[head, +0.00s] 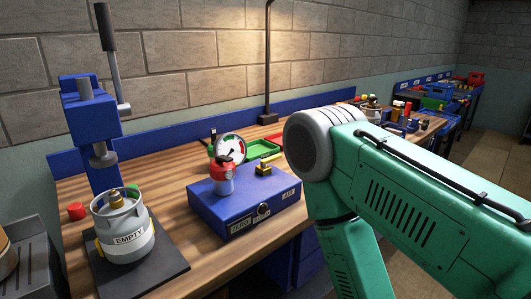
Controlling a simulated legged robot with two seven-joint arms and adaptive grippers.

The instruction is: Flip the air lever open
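A blue scale box (228,210) stands on the wooden bench, with labels reading ZERO and AIR on its front and a round knob between them. A yellow lever-like fitting (264,169) sits on its top at the right, above the AIR label; its exact position is too small to tell. A red and white canister (222,178) stands on the box's top at the left. A round dial gauge (231,147) rises behind it. My green right arm fills the right side and bends down out of the picture. Neither of my grippers is in view.
A white tank labelled EMPTY (127,240) stands on a dark plate (152,272) at the left. A blue press (90,125) with a long lever rises behind it. A red cap (76,211) and green tray (261,149) lie on the bench. Bare wood (172,205) separates tank and box.

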